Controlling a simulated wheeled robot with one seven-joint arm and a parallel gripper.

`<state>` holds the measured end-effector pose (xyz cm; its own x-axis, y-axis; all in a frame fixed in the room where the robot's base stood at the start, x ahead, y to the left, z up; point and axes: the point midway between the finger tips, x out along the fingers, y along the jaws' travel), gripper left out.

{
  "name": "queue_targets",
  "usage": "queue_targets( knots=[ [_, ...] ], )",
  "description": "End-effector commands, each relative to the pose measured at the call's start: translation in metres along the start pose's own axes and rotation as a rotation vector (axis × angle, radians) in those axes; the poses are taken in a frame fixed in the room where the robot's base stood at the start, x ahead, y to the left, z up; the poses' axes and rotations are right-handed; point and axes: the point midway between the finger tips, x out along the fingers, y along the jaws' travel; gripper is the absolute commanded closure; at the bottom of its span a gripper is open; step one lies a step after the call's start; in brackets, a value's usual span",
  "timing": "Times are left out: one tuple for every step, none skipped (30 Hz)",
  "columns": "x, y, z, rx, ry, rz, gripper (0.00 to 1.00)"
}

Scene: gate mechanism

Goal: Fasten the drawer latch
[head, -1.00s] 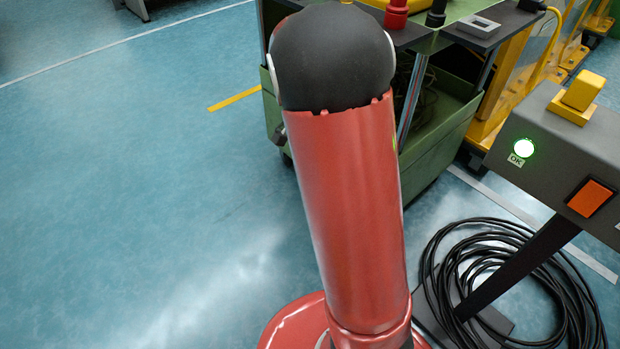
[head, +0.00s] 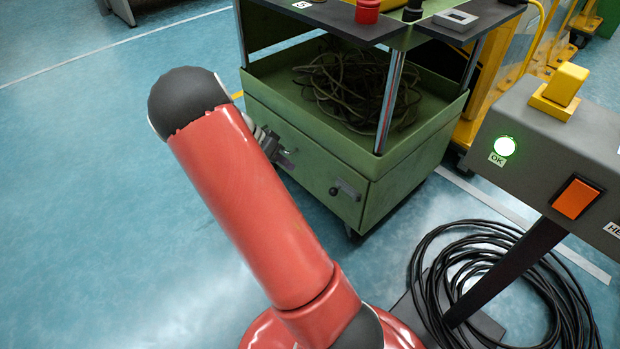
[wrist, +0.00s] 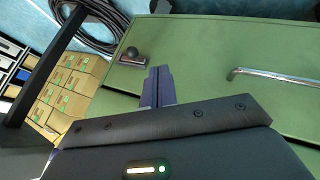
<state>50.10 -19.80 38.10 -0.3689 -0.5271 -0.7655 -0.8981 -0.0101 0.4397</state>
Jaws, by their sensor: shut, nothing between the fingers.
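The drawer latch (head: 343,189) is a small metal bar with a dark round knob on the front of the green cart, near its right corner. It also shows in the wrist view (wrist: 132,57), up and left of my fingertips. The drawer front (wrist: 205,45) is green, with a metal bar handle (wrist: 275,77) at the right of the wrist view. My gripper (head: 287,160) is partly hidden behind my arm in the head view. In the wrist view, my gripper (wrist: 160,72) is shut and empty, apart from the latch and handle.
The green cart (head: 310,125) holds tangled cables (head: 350,85) on its lower shelf. A grey console (head: 560,150) with a lit green OK lamp (head: 505,146) stands at right. A black cable coil (head: 500,270) lies below it. The floor at left is clear.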

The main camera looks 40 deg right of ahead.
Motion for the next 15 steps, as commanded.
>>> queue_targets(
  knots=[
    [0.005, 0.0, 0.0, 0.0, -0.001, 0.003, 1.0],
    [0.009, 0.0, 0.001, 0.0, -0.001, 0.003, 1.0],
    [0.014, 0.0, 0.001, 0.0, -0.002, 0.003, 1.0],
    [0.02, 0.0, 0.001, 0.0, -0.002, 0.004, 1.0],
    [0.025, 0.001, 0.001, 0.0, -0.003, 0.005, 1.0],
    [0.033, 0.0, 0.001, 0.0, -0.003, 0.004, 1.0],
    [0.04, 0.0, 0.001, -0.001, -0.002, 0.005, 1.0],
    [0.047, 0.0, 0.001, -0.001, -0.002, 0.005, 1.0],
    [0.056, 0.001, 0.001, 0.0, -0.003, 0.006, 1.0],
    [0.062, 0.0, 0.001, 0.0, -0.003, 0.004, 1.0],
    [0.069, 0.0, 0.001, 0.001, -0.003, 0.005, 1.0],
    [0.078, 0.0, 0.001, 0.0, -0.003, 0.005, 1.0],
    [0.084, 0.001, 0.001, 0.0, -0.003, 0.006, 1.0],
    [0.09, 0.0, 0.001, -0.001, -0.002, 0.005, 1.0],
    [0.098, 0.0, 0.001, -0.001, -0.002, 0.004, 1.0]
  ],
)
